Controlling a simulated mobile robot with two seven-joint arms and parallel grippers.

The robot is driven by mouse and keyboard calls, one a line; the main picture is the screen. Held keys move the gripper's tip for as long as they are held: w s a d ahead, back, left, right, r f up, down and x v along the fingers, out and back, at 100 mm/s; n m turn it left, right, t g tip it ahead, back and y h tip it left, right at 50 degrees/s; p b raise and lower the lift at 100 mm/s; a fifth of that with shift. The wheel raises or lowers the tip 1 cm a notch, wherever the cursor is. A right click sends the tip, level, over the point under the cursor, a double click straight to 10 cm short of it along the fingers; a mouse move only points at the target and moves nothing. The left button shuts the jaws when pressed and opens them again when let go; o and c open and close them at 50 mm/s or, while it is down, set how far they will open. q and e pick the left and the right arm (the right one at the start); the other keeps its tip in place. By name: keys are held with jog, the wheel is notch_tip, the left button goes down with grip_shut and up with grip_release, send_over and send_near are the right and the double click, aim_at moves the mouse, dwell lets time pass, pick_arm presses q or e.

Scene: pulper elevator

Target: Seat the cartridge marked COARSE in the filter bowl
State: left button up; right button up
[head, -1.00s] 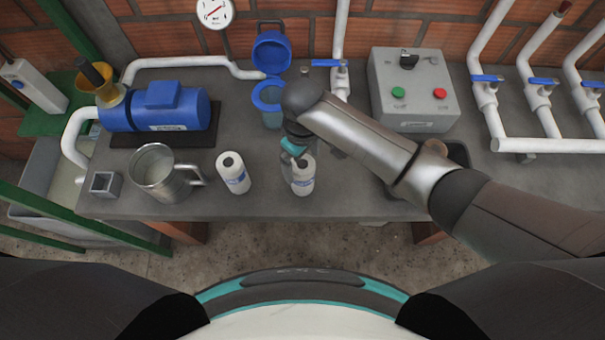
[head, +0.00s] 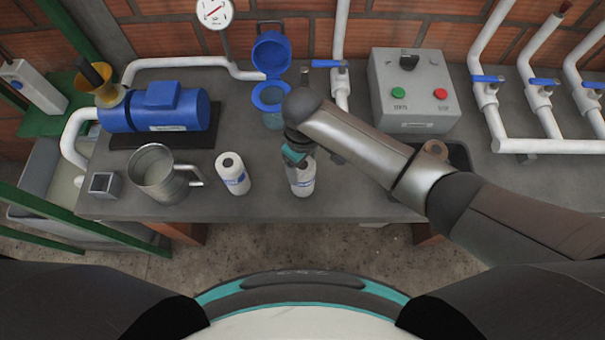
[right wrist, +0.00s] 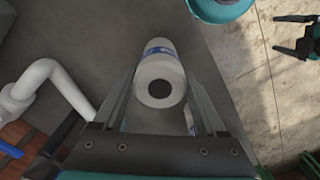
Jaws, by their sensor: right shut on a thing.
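My right gripper (right wrist: 160,95) is shut on a white cartridge with a blue-marked label (head: 302,183), at the front middle of the bench. The cartridge also shows from its end between the fingers in the right wrist view (right wrist: 158,75). A second, similar white cartridge (head: 233,175) stands to its left, free. I cannot read the lettering on either label. The filter bowl (head: 271,98) is behind them, with a blue rim and its blue lid (head: 271,55) open. My left gripper (right wrist: 285,36) shows at the upper right of the right wrist view, open and apart from the cartridges.
A steel jug (head: 158,178) and a small grey square holder (head: 104,184) stand at the left front. A blue pump (head: 160,108) is behind them. A control box (head: 415,88) and a dark bin (head: 457,155) are on the right. A valve pipe (head: 341,85) rises beside the bowl.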

grip_shut()
jog(key=shift+r, duration=0.1)
